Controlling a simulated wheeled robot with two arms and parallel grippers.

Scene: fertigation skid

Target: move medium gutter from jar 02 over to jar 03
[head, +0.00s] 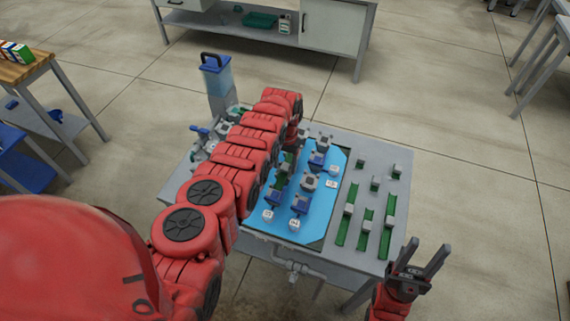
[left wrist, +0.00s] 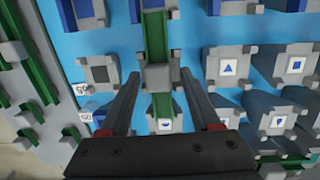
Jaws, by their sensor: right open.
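In the left wrist view a green gutter (left wrist: 155,30) with a grey block (left wrist: 158,77) on it runs between the two fingers of my left gripper (left wrist: 159,72). One finger stands at each side of the block; I cannot tell whether they press on it. Jars with grey tops, one dark-faced (left wrist: 100,72) and one with a triangle mark (left wrist: 229,68), stand on either side. I cannot read which are jar 02 and jar 03. My left arm hides this gripper in the head view. My right gripper (head: 419,262) is open and empty beside the table's front right corner.
More green gutters (head: 366,228) with grey blocks lie on the table's (head: 400,180) right side. Small white label cubes (head: 294,224) stand on the blue mat (head: 318,222). A blue-topped container (head: 216,78) stands behind the table's left. Pipework (head: 292,268) runs below the front edge.

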